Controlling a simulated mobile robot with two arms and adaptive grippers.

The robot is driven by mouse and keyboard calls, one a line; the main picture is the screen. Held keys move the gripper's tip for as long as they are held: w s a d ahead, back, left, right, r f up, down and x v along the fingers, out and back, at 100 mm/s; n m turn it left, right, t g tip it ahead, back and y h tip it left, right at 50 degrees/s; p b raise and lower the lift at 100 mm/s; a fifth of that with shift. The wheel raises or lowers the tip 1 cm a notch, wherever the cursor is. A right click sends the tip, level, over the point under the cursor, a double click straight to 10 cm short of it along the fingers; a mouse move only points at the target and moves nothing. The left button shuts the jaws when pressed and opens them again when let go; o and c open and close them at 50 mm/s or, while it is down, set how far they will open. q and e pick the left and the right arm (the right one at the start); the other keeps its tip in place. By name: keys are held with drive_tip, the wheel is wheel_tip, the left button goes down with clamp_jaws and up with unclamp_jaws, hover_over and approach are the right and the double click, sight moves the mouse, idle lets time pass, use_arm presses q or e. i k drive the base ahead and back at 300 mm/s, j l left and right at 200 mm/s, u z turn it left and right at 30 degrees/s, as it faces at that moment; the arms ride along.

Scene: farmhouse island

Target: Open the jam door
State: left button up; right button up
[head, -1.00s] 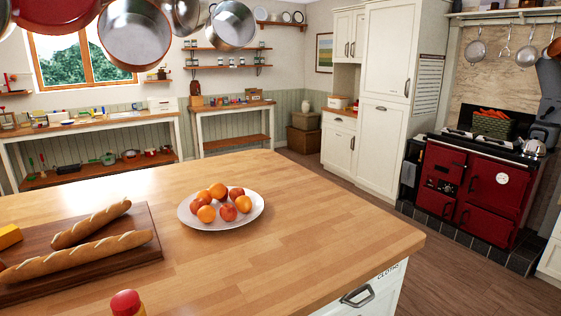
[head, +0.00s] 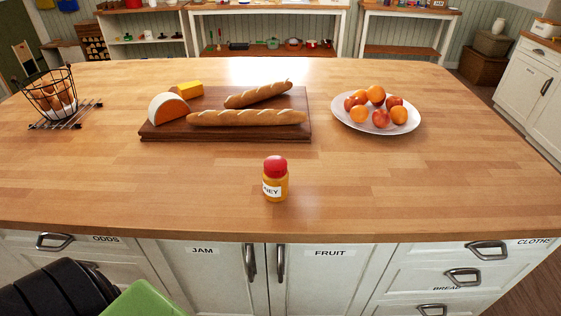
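The jam door (head: 205,278) is a white cabinet door in the front of the island, labelled JAM. It is shut and lies flush beside the white fruit door (head: 325,280), also shut. The jam door's dark upright handle (head: 251,262) is at its right edge, close to the fruit door's handle (head: 281,263). The lower part of both doors is cut off by the picture's bottom edge. Neither gripper's fingers show; only a black ribbed part and a green part, seemingly of my own arm, show at the lower left, in front of the cabinets left of the jam door.
A honey jar (head: 275,180) stands near the front edge of the wooden island top (head: 400,185). Behind it are a board (head: 160,131) with bread and cheese, and a fruit plate (head: 345,122). Drawers (head: 440,280) flank the doors on the right, an odds drawer (head: 75,243) on the left.

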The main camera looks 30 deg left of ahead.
sight(202, 278)
drive_tip(key=u, duration=1.65)
